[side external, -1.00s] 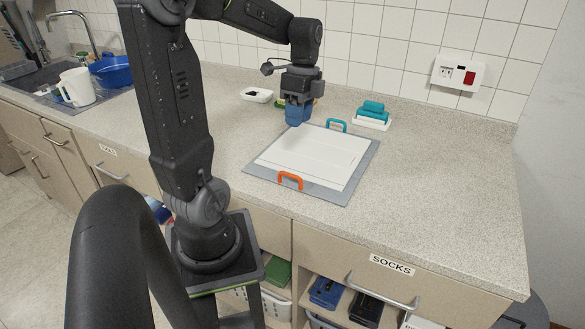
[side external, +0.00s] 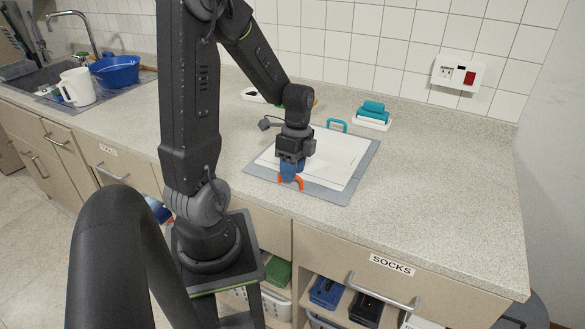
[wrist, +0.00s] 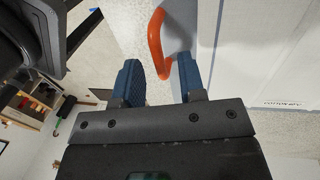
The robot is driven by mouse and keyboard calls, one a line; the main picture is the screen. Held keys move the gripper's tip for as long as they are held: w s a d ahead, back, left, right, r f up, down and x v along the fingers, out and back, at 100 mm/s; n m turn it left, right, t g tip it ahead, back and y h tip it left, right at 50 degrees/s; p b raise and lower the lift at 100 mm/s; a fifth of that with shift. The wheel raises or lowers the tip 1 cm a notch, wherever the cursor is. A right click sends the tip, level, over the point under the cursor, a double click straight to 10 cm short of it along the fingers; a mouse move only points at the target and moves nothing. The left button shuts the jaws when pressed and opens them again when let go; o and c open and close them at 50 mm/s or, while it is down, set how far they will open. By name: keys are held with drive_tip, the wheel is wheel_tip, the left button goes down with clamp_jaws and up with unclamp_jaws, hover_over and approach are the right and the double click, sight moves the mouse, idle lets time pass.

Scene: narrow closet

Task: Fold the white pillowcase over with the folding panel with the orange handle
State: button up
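The white pillowcase (side external: 338,155) lies flat on the grey folding board (side external: 335,194) on the counter. The orange handle (side external: 299,183) stands on the front edge of its panel, partly hidden by my gripper in the side view. My gripper (side external: 291,176) points down at this handle. In the wrist view, its two blue fingers (wrist: 159,66) are apart, and the orange handle (wrist: 154,40) shows at the fingertips, one end reaching between them. I cannot tell whether they touch it. A white surface, likely the pillowcase, shows to the right (wrist: 265,50).
A teal handle (side external: 337,124) is on the board's far edge. A white tray with teal folded cloths (side external: 373,113) stands behind it. The wall and socket plate (side external: 458,73) close off the back. The counter right of the board is clear.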

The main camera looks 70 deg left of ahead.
drive_tip(key=shift+f, duration=0.1)
drive_tip(key=shift+c, duration=0.5)
clamp_jaws()
